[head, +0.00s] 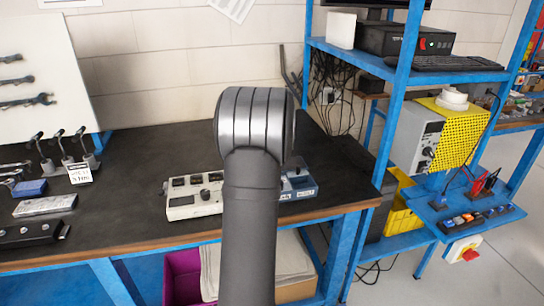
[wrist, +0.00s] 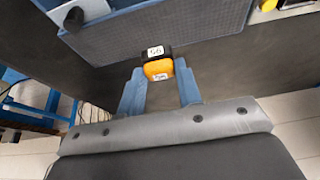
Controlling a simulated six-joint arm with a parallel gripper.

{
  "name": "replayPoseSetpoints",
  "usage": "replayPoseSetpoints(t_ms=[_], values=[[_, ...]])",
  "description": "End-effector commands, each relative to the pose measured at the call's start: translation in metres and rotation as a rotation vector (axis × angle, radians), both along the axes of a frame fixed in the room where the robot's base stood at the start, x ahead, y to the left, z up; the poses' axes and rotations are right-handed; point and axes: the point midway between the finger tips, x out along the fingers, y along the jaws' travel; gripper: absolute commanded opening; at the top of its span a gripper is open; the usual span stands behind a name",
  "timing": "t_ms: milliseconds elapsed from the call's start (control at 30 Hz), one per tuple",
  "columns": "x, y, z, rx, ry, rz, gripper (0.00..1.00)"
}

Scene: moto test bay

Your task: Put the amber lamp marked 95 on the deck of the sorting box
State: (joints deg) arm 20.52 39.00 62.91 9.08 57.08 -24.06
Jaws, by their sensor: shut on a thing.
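In the wrist view the amber lamp (wrist: 159,69) has a black part with a white tag whose upside-down digits look like 95. My gripper (wrist: 160,78) has its two blue fingers on either side of the lamp and is shut on it. Just beyond the lamp, in the upper part of the wrist view, is a blue-edged box with a flat grey deck (wrist: 150,32), perhaps the sorting box. I cannot tell whether the lamp touches it. In the head view my arm hides the gripper and the lamp.
A pale control unit (head: 194,197) and a blue-grey box (head: 299,187) sit on the dark bench (head: 130,165), partly behind my arm. Tools and small stands (head: 65,150) fill the bench's left side. A blue shelf frame (head: 393,95) rises at the right.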

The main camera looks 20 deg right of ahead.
Motion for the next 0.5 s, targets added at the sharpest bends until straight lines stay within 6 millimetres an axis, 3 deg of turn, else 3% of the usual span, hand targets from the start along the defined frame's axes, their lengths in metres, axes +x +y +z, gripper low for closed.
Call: replayPoseSetpoints(t_ms=[200, 500], values=[[-0.001, 0.000, -0.032, 0.003, 0.003, -0.001, 0.10], [-0.001, 0.000, -0.035, 0.001, 0.001, -0.001, 0.10]])
